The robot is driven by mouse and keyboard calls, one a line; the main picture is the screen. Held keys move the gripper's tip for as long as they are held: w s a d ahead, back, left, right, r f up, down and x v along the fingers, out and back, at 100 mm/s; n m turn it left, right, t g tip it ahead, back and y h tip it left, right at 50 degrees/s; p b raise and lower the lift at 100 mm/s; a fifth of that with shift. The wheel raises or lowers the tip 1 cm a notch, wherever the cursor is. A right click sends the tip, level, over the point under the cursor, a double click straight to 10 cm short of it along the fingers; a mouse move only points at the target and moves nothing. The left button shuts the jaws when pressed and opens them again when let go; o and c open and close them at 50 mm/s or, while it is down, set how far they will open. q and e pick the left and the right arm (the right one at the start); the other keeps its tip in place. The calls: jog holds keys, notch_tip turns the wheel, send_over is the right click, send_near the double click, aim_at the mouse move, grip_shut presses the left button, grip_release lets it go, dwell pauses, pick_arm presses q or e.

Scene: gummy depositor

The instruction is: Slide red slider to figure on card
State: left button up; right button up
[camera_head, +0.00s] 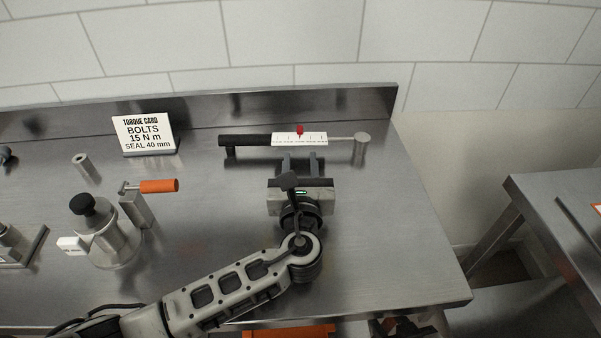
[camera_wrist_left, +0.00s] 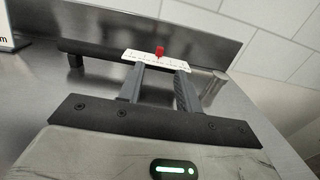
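The torque card (camera_head: 149,135) stands at the back left and reads "BOLTS 15 N m, SEAL 40 mm". A torque wrench with a black handle (camera_head: 245,140) lies along the back of the bench, carrying a white scale (camera_head: 285,139). The red slider (camera_head: 300,130) sits near the middle of the scale; it also shows in the left wrist view (camera_wrist_left: 159,51). The scale's figures are too small to read. My left gripper (camera_head: 300,158) is open and empty, its fingertips just in front of the scale, one on each side of the slider's position. Whether they touch the scale cannot be told.
A metal pot with a black knob (camera_head: 92,220) and an orange-handled lever (camera_head: 158,186) stand at the left. The wrench's round head (camera_head: 361,145) is near the bench's right end. The bench right of my arm is clear.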

pick_arm(q)
jog(key=shift+s+d, duration=0.1)
jog(key=shift+s, duration=2.1)
